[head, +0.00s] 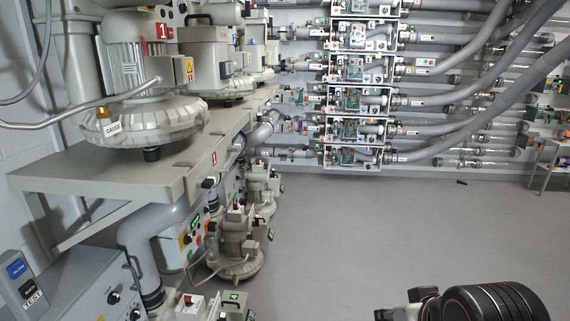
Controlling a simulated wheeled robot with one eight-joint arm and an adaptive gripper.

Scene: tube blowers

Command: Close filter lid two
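I cannot pick out filter lid two or read a number two on anything. A large blower (140,65) with a red "1" label (165,31) stands on the shelf at the upper left. A second blower (215,62) with a yellow label stands behind it, and more units recede beyond. Smaller motor units (238,250) stand below the shelf. Part of my arm, black and ribbed with a red ring, shows at the bottom right. My gripper's fingertips are not in view.
The grey shelf (90,172) juts out at the left. Below it are a control box (185,240) and a cabinet (85,285) with knobs. A rack of stacked pipe boxes (352,100) lines the back wall, with thick pipes to its right. Grey floor (380,230) is clear in the middle.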

